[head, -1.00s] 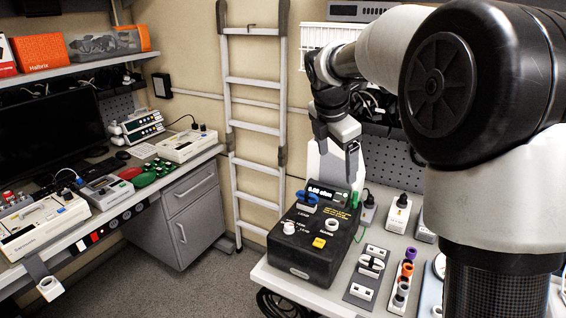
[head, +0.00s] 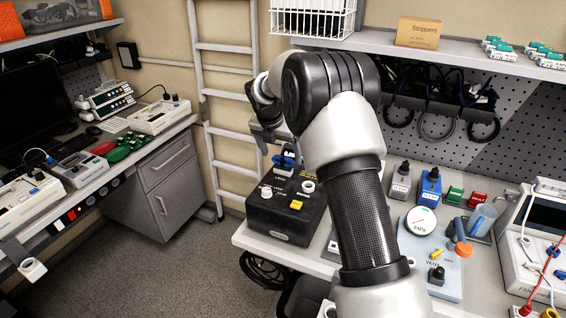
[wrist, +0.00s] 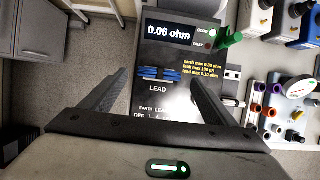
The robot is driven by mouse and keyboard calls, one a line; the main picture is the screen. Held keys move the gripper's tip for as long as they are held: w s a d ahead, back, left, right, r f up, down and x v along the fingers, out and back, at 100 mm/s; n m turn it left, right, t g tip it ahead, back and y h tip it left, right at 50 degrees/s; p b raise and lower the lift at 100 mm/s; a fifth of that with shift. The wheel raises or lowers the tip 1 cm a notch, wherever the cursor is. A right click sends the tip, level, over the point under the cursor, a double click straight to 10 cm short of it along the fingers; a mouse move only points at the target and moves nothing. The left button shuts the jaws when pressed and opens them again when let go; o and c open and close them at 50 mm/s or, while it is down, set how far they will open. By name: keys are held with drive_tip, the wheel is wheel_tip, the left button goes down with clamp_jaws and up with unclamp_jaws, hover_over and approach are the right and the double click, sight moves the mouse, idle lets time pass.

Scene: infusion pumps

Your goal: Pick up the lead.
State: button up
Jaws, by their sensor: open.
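The lead, a small blue coiled bundle (wrist: 161,73), lies on the sloped top of a black tester (wrist: 150,103), just above the printed word LEAD. It also shows in the head view (head: 286,159). My gripper (wrist: 159,79) is open over the tester, with one finger on each side of the lead and a gap on both sides. I cannot tell how far the fingertips are above the panel. In the head view my arm hides most of the gripper.
The tester's display (wrist: 175,31) reads 0.06 ohm. A green plug (wrist: 229,43) stands by its corner. To the right are a gauge unit (head: 421,221) and several small devices. A wire basket (head: 313,17) hangs above the bench.

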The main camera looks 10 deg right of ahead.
sight(282, 158)
drive_tip(key=shift+p+x, duration=0.4)
drive_tip(key=shift+x, duration=2.4)
